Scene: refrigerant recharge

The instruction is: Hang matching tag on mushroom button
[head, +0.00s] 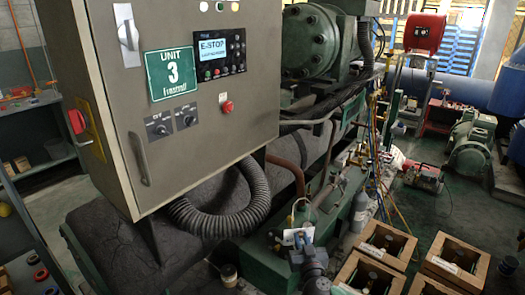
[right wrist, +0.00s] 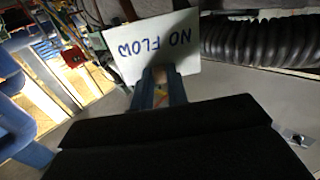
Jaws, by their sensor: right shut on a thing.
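The red mushroom button (head: 226,105) sits on the front of a grey control cabinet (head: 205,130), right of the "UNIT 3" sign (head: 171,73). The cabinet display (head: 212,52) reads "E-STOP". My right gripper (head: 303,243) is low in front of the green machine, below and right of the button and well apart from it. It is shut on a white tag (head: 290,237). In the right wrist view the tag (right wrist: 150,47) reads "NO FLOW", upside down, between the blue fingers (right wrist: 160,88). My left gripper is not in view.
A thick black corrugated hose (head: 222,214) loops below the cabinet. Wooden crates (head: 383,248) stand on the floor at the lower right. A red knob (head: 77,121) and a long handle (head: 139,158) stick out from the cabinet. The space before the cabinet front looks clear.

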